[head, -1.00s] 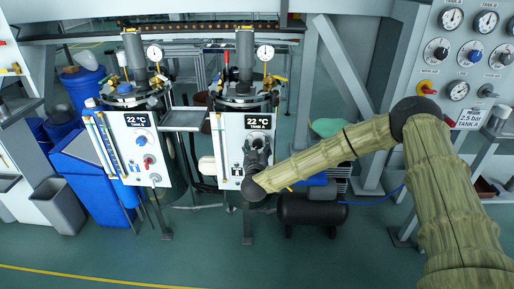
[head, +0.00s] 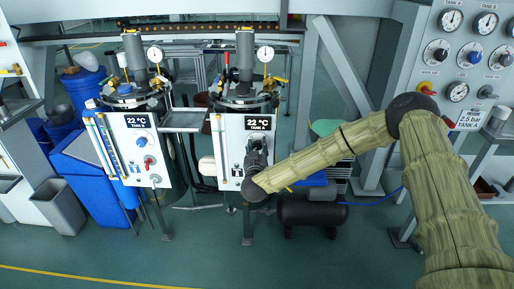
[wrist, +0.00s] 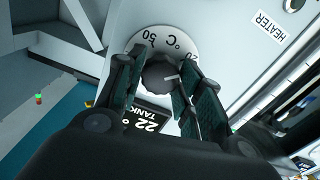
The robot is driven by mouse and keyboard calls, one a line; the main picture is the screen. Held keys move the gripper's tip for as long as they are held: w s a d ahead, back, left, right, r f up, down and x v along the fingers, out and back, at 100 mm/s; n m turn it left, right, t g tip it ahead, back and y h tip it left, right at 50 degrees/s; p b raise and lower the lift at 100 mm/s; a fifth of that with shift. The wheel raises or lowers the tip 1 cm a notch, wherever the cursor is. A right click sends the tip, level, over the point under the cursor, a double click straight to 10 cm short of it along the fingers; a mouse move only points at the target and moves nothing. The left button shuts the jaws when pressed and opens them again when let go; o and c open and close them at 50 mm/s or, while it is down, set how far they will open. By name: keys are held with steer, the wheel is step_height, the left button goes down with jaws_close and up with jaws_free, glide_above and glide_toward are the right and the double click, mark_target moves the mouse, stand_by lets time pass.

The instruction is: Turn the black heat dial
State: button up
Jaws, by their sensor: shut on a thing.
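The black heat dial (wrist: 157,76) shows in the wrist view, a round dark knob with a pale pointer mark, in front of a light scale ring (wrist: 165,38) marked 50 and °C. My gripper (wrist: 160,68) has its fingers on either side of the dial and is shut on it. In the head view my gripper (head: 257,154) is at the white Tank A panel (head: 227,160), below its display (head: 258,123), which reads 22 °C. There the gripper hides the dial.
A HEATER label (wrist: 266,40) is on the panel near the dial. A second white panel (head: 135,160) with blue and red knobs stands to the left. A black compressor tank (head: 312,210) sits on the floor below my forearm. A gauge panel (head: 473,60) is at the right.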

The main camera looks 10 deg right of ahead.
steer(key=m, duration=0.3)
steer(key=shift+p, duration=0.35)
steer(key=m+b, duration=0.1)
steer(key=m, duration=0.4)
steer(key=shift+d+f+b, duration=0.1)
steer(key=shift+f+b, duration=0.05)
steer(key=shift+b, duration=0.15)
steer(key=m+b, duration=0.2)
steer(key=m, duration=0.3)
steer(key=shift+m+b, duration=0.8)
steer(key=shift+m, duration=1.1)
steer(key=o, duration=1)
steer(key=shift+d, duration=0.1)
steer(key=shift+o, duration=0.2)
